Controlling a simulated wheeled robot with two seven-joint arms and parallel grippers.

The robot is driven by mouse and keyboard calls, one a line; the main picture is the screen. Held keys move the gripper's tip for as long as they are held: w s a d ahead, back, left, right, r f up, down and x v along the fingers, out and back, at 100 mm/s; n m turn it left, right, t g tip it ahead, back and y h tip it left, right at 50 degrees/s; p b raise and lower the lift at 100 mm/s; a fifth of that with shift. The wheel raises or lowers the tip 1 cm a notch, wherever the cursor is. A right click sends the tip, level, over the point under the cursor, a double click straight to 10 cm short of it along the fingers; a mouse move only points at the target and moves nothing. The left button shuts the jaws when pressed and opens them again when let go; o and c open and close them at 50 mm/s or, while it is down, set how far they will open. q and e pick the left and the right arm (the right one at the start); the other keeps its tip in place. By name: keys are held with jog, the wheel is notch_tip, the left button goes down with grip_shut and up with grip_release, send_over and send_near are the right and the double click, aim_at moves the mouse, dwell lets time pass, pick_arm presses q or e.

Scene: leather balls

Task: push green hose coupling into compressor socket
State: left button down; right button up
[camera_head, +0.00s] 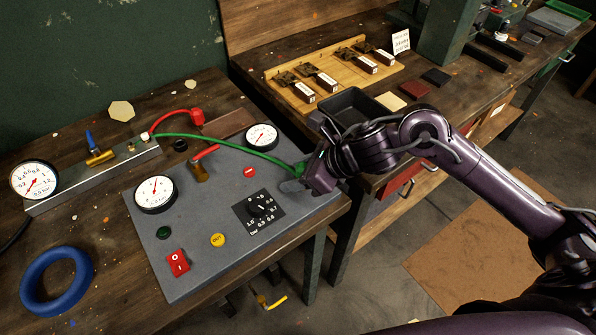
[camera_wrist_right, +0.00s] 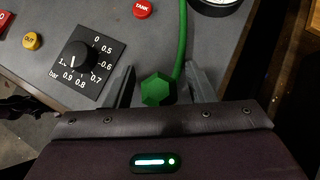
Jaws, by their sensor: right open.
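The green hose coupling (camera_wrist_right: 157,89), a hexagonal green piece, sits between the two open fingers of my right gripper (camera_wrist_right: 160,88) in the right wrist view, with a small gap on each side. In the head view my right gripper (camera_head: 296,180) is at the right edge of the grey panel, over the hose end. The green hose (camera_head: 225,141) arches from the metal rail at the left to this end. My left gripper is not in view.
The grey panel (camera_head: 190,268) carries gauges, a black dial (camera_head: 262,207), buttons and a red switch (camera_head: 178,262). A red hose (camera_head: 172,116) curves behind it. A blue ring (camera_head: 57,281) lies at lower left. A black bin (camera_head: 352,105) stands just behind my right gripper.

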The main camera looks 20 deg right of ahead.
jog(key=b+v, duration=0.1)
jog(key=v, duration=0.6)
jog(key=shift+d+f, duration=0.15)
jog(key=shift+s+d+r, duration=0.15)
jog(key=shift+s+r, duration=0.05)
jog(key=shift+r, duration=0.15)
